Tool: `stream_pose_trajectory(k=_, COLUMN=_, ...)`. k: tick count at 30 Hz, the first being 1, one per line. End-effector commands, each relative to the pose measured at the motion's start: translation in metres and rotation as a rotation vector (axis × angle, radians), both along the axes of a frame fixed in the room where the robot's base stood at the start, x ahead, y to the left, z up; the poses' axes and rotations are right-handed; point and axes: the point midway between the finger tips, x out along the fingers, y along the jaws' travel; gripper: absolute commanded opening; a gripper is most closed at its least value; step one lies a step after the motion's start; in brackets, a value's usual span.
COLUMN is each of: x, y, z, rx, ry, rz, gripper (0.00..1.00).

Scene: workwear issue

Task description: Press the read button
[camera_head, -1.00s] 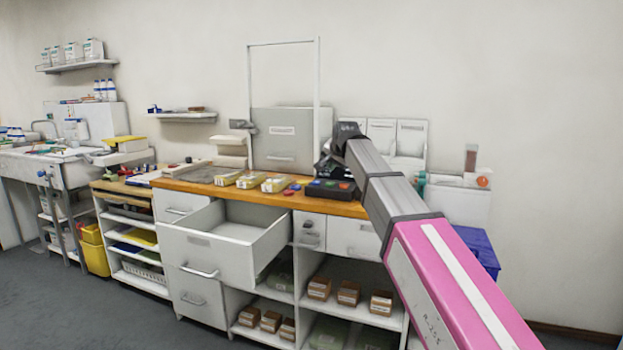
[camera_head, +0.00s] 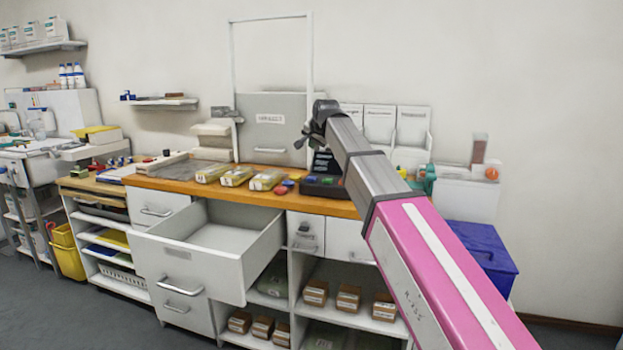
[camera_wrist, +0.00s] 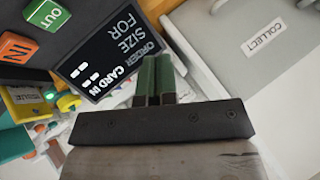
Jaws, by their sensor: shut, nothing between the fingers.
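A dark console (camera_head: 322,187) with coloured buttons sits on the wooden counter, partly hidden by my arm. In the wrist view, its panel shows an orange IN button (camera_wrist: 17,47), a green OUT button (camera_wrist: 48,15) and a black display (camera_wrist: 110,52) reading "ORDER SIZE FOR CARD IN". I see no button labelled read. My gripper (camera_head: 308,140) is above and behind the console in the head view. Its green fingertips (camera_wrist: 156,78) are together and empty in the wrist view, overlapping the display's lower edge; I cannot tell whether they touch it.
A grey hatch (camera_head: 268,128) with a white frame stands behind the counter (camera_head: 200,187). Yellow packets (camera_head: 237,177) lie left of the console. An open, empty drawer (camera_head: 215,235) juts out below. A small lit green lamp (camera_wrist: 67,101) shows in the wrist view.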

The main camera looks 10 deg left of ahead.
Motion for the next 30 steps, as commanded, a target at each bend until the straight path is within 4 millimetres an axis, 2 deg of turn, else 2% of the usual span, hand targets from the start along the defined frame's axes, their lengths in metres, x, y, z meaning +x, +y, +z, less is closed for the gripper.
stream_pose_trajectory(k=5, x=-0.001, y=0.0, z=-0.012, rx=0.0, ry=0.0, rz=0.0, gripper=0.0)
stream_pose_trajectory(k=21, x=-0.001, y=0.0, z=-0.076, rx=-0.001, ry=0.001, rz=0.0, gripper=0.0)
stream_pose_trajectory(k=30, x=0.0, y=0.0, z=-0.087, rx=0.0, ry=0.0, rz=0.0, gripper=0.0)
